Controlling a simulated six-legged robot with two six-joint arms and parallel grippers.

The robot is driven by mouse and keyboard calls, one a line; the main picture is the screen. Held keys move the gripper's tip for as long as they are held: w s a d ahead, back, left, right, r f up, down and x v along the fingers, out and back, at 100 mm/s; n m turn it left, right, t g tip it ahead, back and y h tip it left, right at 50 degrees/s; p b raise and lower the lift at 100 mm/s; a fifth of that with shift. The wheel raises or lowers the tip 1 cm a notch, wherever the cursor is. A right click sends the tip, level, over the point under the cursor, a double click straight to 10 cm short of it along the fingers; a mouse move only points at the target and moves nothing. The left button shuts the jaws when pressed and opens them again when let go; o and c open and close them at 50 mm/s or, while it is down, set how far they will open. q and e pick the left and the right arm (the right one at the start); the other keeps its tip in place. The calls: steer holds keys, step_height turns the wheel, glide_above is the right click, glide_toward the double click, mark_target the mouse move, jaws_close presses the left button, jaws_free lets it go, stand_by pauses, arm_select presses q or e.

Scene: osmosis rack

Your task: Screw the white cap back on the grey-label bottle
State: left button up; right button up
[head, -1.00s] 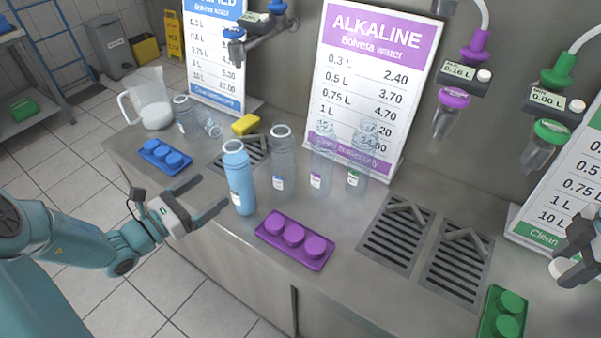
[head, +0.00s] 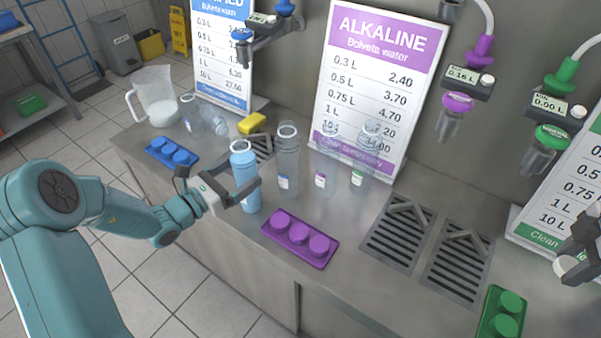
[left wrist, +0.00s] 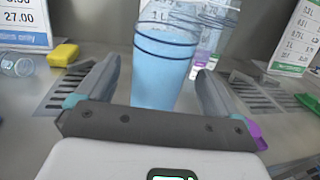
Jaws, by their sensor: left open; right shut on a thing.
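A light-blue bottle (head: 245,170) stands upright and uncapped on the counter; I take it as the grey-label bottle, but its label is hidden. My left gripper (head: 243,178) is open, with its fingers on either side of the bottle's body. In the left wrist view the bottle (left wrist: 163,80) stands between the spread fingers, with a gap to each finger. My right gripper (head: 578,252) is at the far right edge, partly cut off, shut on a small white cap (head: 562,266), well away from the bottle.
Clear bottles with blue (head: 287,165), purple (head: 322,172) and green (head: 358,170) labels stand close right of the blue bottle. A purple cap tray (head: 299,240) lies in front. A blue tray (head: 171,153), pitcher (head: 155,97) and yellow sponge (head: 251,123) are left and behind.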

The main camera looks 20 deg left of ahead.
mark_target(251, 164)
arm_select(q)
steer(key=p+x, duration=0.1)
steer(key=x, duration=0.3)
steer(key=shift+w, duration=0.2)
arm_select(e)
steer(key=shift+w+r, duration=0.1)
steer(key=shift+r, duration=0.55)
arm_select(q)
steer(key=shift+s, duration=0.1)
steer(key=shift+c, duration=0.3)
steer(key=c, duration=1.4)
step_height(251, 164, up, 20)
steer(key=shift+r, duration=0.1)
arm_select(e)
steer(key=shift+f, duration=0.1)
